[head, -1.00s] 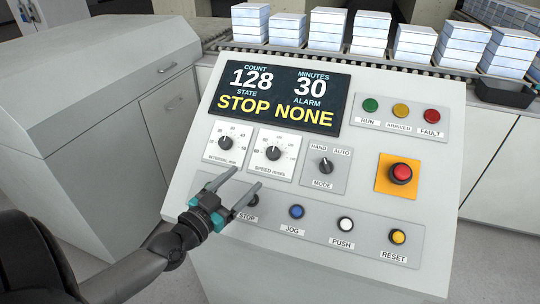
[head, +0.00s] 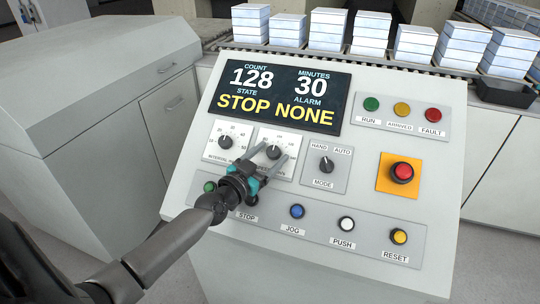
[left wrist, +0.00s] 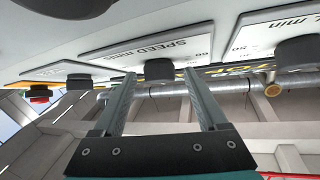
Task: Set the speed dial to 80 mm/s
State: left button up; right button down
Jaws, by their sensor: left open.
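The speed dial (head: 274,152) is a black knob on a white scale plate, in the middle of the sloped control panel. My left gripper (head: 268,154) is open, its two fingers pointing up the panel with the speed dial between or just behind their tips. In the left wrist view the speed dial (left wrist: 158,70) appears beyond the fingertips, centred between the open fingers (left wrist: 160,80); I cannot tell whether they touch it. The dial's exact setting cannot be read. My right gripper is not in view.
The interval dial (head: 226,142) is left of the speed dial and the mode switch (head: 326,164) right of it. A row of buttons, including blue JOG (head: 297,211), lies below. The red emergency button (head: 402,173) stands out at the right. The display (head: 280,97) reads STOP NONE.

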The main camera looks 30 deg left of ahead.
pick_arm(q)
jog(key=shift+w, duration=0.15)
grip_shut()
dwell(0.6)
